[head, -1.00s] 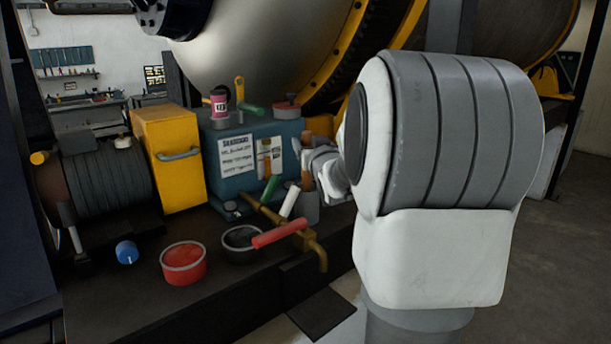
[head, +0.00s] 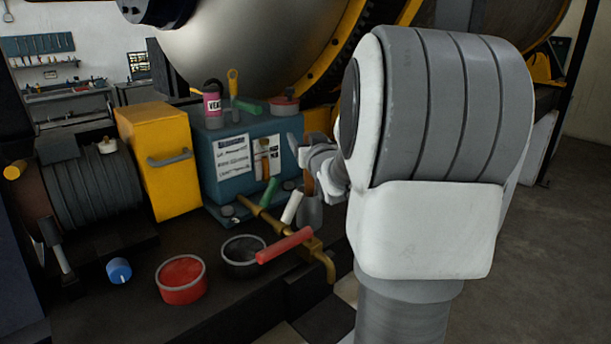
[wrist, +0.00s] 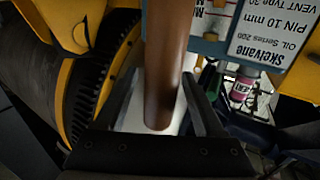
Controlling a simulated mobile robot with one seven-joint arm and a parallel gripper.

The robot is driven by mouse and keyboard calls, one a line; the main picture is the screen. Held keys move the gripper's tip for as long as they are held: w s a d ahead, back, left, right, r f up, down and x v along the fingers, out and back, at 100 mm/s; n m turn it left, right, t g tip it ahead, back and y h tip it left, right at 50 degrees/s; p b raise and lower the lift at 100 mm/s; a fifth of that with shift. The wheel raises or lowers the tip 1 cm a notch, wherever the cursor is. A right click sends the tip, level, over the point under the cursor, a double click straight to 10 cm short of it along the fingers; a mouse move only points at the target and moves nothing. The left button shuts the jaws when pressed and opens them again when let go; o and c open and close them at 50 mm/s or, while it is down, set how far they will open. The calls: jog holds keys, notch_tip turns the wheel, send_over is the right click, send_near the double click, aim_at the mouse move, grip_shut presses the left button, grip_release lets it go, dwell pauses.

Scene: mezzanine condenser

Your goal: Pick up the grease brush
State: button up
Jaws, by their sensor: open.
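A brown rounded handle, seemingly the grease brush (wrist: 163,70), runs between my gripper's fingers in the wrist view, its blunt end near the palm. My gripper (wrist: 160,100) is open, with a finger on each side of the handle. In the head view my gripper (head: 308,152) is partly hidden by my own arm, beside the blue-green box. The brush handle (head: 308,186) shows there as a small brown piece above a grey cup (head: 309,213). Its bristle end is out of sight. I cannot tell whether either finger touches the handle.
The blue-green box (head: 215,185) with paper labels stands behind the cup. A brass pipe with a red lever (head: 285,246), a green-handled and a white piece are close by. A red bowl (head: 181,280), dark bowl (head: 243,262) and blue knob (head: 119,270) are on the dark bench.

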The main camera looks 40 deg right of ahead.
jog(key=shift+s, duration=0.15)
jog(key=shift+c, duration=0.5)
grip_shut()
jog(key=shift+r, duration=0.1)
